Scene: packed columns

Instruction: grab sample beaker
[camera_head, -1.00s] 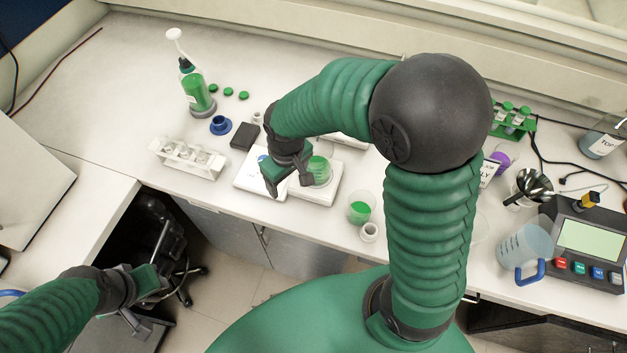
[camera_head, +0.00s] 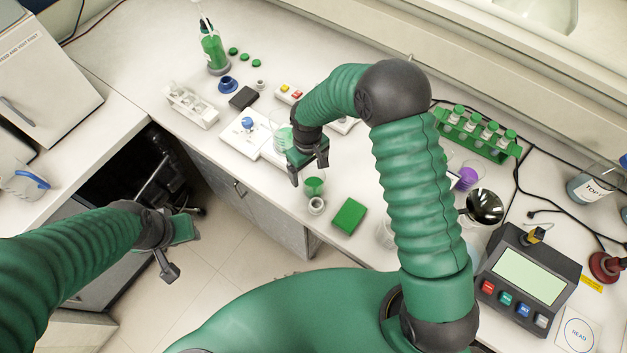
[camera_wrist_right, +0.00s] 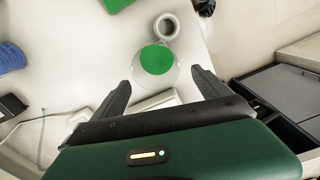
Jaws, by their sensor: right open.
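A clear beaker with green contents (camera_head: 314,187) stands on the white bench near its front edge. It also shows in the right wrist view (camera_wrist_right: 158,60), just beyond and between the fingertips. My right gripper (camera_head: 309,172) is open and empty right beside this beaker; its two fingers also show in the wrist view (camera_wrist_right: 161,82). Another clear beaker with pale green contents (camera_head: 280,130) stands on a white plate device, partly hidden by my right arm. My left gripper (camera_head: 184,254) is open and empty over the floor, away from the bench.
A small white ring-like cup (camera_head: 316,206) stands close to the near beaker. A green block (camera_head: 349,216) lies to its right. The white devices (camera_head: 246,143) sit left of my right gripper. A green tube rack (camera_head: 478,135) and a screen device (camera_head: 527,278) are on the right.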

